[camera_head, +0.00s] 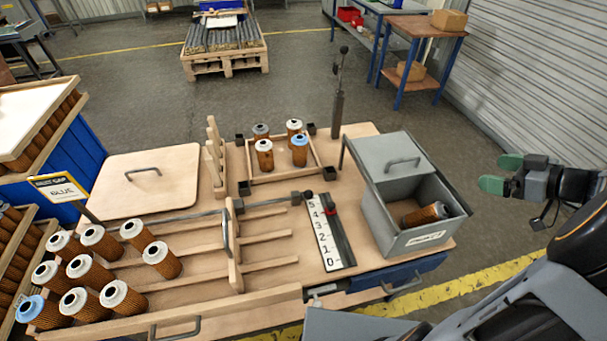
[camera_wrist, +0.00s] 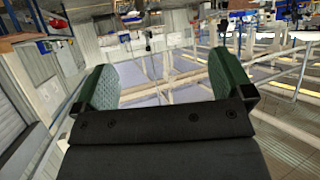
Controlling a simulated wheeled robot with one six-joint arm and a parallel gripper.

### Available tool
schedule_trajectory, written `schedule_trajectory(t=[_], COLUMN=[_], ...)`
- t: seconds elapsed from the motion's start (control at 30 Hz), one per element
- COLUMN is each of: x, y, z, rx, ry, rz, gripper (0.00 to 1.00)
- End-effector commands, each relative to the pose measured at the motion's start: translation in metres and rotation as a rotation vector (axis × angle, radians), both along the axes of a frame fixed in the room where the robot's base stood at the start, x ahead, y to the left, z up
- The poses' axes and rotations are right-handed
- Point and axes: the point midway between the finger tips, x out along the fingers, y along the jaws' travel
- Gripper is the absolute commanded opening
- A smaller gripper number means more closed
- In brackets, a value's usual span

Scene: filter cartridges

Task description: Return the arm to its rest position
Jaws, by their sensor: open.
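My gripper (camera_head: 500,174) is at the right in the head view, off the table's right side and apart from the grey bin. Its two green-padded fingers point left. In the wrist view my gripper (camera_wrist: 158,88) shows its green fingers spread wide with nothing between them. The arm comes in from the right edge of the head view. The wrist view looks out across the hall, with no cartridge near the fingers.
The grey bin (camera_head: 385,228) holds one cartridge (camera_head: 424,214). A small wooden tray (camera_head: 270,177) carries several cartridges. More cartridges (camera_head: 88,270) stand at the left front. A dark post (camera_head: 338,105) rises at the table's back. The floor beyond the table is open.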

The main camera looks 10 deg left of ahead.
Motion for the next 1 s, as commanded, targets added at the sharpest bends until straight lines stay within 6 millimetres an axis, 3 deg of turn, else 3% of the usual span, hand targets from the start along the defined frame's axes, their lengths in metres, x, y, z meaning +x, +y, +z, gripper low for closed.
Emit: schedule_trajectory(t=[0.27, 0.37, 0.53, 0.7, 0.8, 1.0], x=[0.001, -0.001, -0.029, -0.062, -0.082, -0.117], y=[-0.001, -0.004, -0.002, 0.037, 0.067, 0.127], z=[-0.001, -0.009, -0.050, -0.070, -0.074, -0.066], rx=[0.046, 0.114, 0.230, 0.180, 0.085, -0.146], ry=[0.052, 0.184, 0.599, 0.941, 1.033, 0.915], rz=[-0.044, -0.138, -0.410, -0.701, -0.868, -1.025], gripper=[0.99, 0.99, 0.99, 0.99, 0.99, 0.99])
